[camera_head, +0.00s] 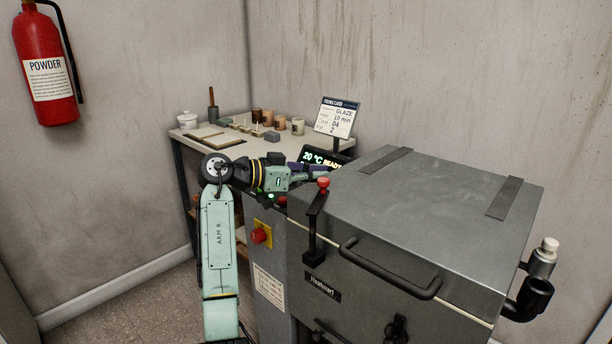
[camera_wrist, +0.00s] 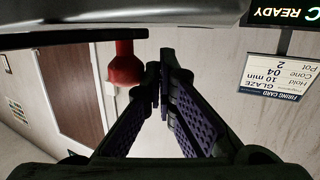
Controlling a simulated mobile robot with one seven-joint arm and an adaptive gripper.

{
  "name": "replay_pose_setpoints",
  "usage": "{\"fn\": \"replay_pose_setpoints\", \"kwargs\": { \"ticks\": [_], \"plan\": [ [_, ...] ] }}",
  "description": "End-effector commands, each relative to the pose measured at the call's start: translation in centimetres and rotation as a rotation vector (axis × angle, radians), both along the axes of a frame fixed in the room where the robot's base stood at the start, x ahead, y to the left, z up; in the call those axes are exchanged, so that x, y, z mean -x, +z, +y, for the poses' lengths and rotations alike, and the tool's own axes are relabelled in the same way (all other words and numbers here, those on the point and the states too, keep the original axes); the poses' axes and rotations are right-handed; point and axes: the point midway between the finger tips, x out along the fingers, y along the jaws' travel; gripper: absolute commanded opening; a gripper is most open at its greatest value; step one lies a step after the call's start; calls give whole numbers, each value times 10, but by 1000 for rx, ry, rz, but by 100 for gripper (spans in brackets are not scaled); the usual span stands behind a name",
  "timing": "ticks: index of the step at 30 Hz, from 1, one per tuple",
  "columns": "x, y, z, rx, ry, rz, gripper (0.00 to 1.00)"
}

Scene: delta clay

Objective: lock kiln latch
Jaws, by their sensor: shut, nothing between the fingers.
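The kiln (camera_head: 450,200) is a grey box with a flat closed lid. Its latch (camera_head: 312,228) is a black lever at the left front corner, standing roughly upright with a red knob (camera_head: 323,183) on top. The knob also shows in the wrist view (camera_wrist: 124,66), just left of the fingers. My gripper (camera_head: 318,172) is beside the knob, on its far side in the head view. Its purple-padded fingers are shut and empty, with the tips (camera_wrist: 162,72) together in the wrist view. I cannot tell whether a finger touches the knob.
A black handle (camera_head: 390,275) juts from the kiln front. A red stop button (camera_head: 261,236) is on the cabinet below my arm. A display reading READY (camera_head: 322,160) and a firing card (camera_head: 337,118) stand behind the gripper. A table (camera_head: 190,137) with pots is at the back.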

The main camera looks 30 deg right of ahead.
Motion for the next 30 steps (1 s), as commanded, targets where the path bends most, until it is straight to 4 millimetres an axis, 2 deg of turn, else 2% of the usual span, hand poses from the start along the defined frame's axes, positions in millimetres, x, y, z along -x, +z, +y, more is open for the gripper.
{"fn": "replay_pose_setpoints", "kwargs": {
  "ticks": [9, 30],
  "plan": [
    [8, 0, -11, 0, -1, 0, 0],
    [16, 1, -19, 1, -86, 1, 0]
  ]
}}
